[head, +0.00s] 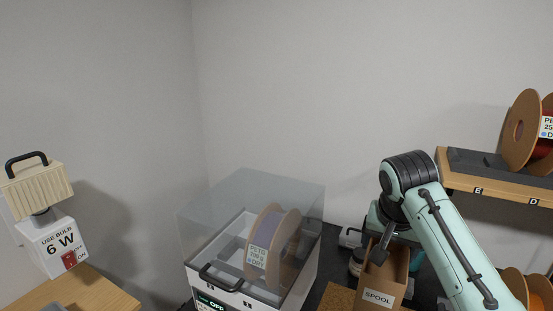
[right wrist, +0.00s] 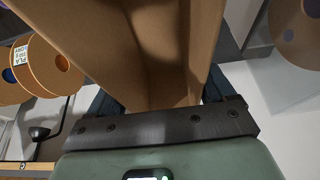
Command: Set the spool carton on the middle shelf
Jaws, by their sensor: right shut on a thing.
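The spool carton (head: 377,297) is an open-topped brown box labelled SPOOL, upright at the lower right of the head view. My right gripper (head: 381,250) comes down at its top and is shut on it. In the right wrist view the carton (right wrist: 140,45) fills the space between the fingers, and its inside looks empty. Whether its base touches anything is not visible. A wooden shelf (head: 500,188) with labels E and D is at the right, above the carton. I cannot tell which level it is. My left gripper is out of view.
A clear-lidded dryer box (head: 250,185) with a spool inside stands left of the carton. A lamp (head: 38,190) stands far left.

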